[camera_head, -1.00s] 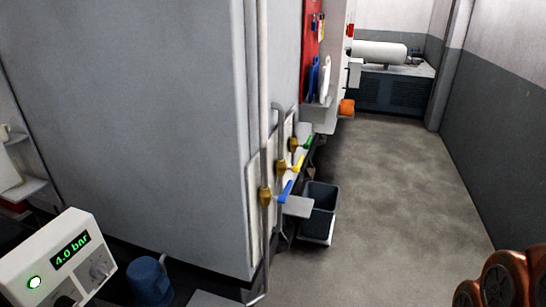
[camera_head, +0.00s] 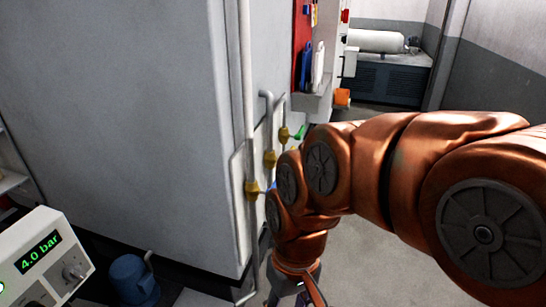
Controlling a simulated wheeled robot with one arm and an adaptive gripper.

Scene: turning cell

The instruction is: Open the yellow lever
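Three brass valves stand in a row on pipes along the side of the grey cabinet. The middle valve (camera_head: 270,159) is the one that carried the yellow lever in the earlier view; the lever itself is now hidden behind my arm. Only a small bit of the blue lever (camera_head: 272,187) shows by the nearest valve (camera_head: 252,189). The green lever (camera_head: 300,132) shows at the farthest valve (camera_head: 284,134). My gripper (camera_head: 301,292) hangs at the bottom edge, below the valves and mostly cut off or hidden; its fingers cannot be made out.
The large grey cabinet (camera_head: 120,110) fills the left. A pressure unit (camera_head: 42,262) reading 4.0 bar and a blue cylindrical part (camera_head: 133,279) are at lower left. A red tool panel (camera_head: 301,45) and an orange object (camera_head: 342,97) lie beyond. Floor (camera_head: 365,245) shows right of the wrist.

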